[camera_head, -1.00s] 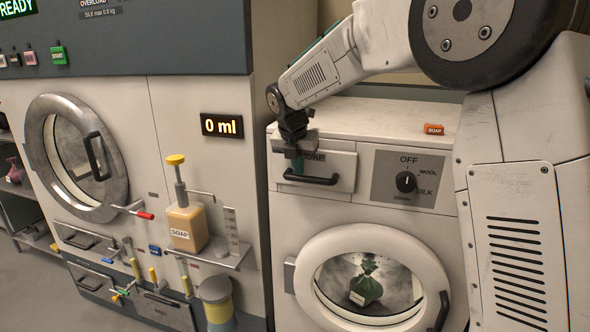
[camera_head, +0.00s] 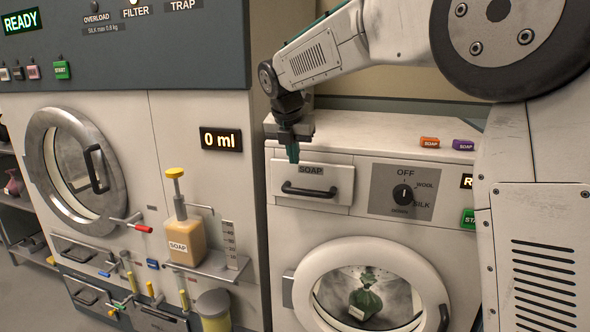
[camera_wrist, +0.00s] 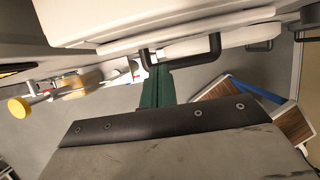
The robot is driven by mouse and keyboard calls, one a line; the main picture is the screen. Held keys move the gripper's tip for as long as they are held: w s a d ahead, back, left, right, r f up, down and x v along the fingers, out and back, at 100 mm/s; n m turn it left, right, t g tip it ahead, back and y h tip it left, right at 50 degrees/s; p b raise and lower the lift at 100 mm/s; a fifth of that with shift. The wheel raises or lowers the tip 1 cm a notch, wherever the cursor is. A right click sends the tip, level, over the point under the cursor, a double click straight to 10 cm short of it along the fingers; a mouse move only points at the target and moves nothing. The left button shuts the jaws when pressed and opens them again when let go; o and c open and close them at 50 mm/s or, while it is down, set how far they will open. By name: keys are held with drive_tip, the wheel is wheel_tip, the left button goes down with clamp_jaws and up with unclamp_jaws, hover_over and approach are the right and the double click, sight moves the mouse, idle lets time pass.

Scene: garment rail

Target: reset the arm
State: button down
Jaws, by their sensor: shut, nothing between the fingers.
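My gripper (camera_head: 293,152) is shut and empty. In the head view it points down just in front of the top left of the right-hand washer (camera_head: 365,140), above and left of the SOAP drawer's black handle (camera_head: 309,190). The SOAP drawer (camera_head: 330,177) looks closed. In the wrist view, the green fingers (camera_wrist: 157,88) are together, close to a black bar handle (camera_wrist: 190,57). Whether they touch anything there, I cannot tell.
A large machine with a round door (camera_head: 75,170) stands at the left. A soap bottle (camera_head: 187,238) with a yellow pump sits on its shelf. Orange (camera_head: 429,142) and purple (camera_head: 463,145) soap blocks lie on the washer top. A green bundle (camera_head: 365,300) shows behind the washer's round door.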

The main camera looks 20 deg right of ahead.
drive_tip(key=s+d+f+m, duration=0.2)
drive_tip(key=s+f+m, duration=0.1)
drive_tip(key=s+m, duration=0.7)
drive_tip(key=s+d+f+m+g+y, duration=0.1)
drive_tip(key=s+d+f+m, duration=0.2)
drive_tip(key=s+m, duration=0.6)
drive_tip(key=s+d+f+m+g+y, duration=0.1)
drive_tip(key=s+d+f+m, duration=0.2)
drive_tip(key=s+m, duration=0.7)
drive_tip(key=s, duration=1.4)
drive_tip(key=shift+s+m, duration=0.15)
drive_tip(key=shift+m, duration=0.15)
drive_tip(key=shift+d, duration=0.1)
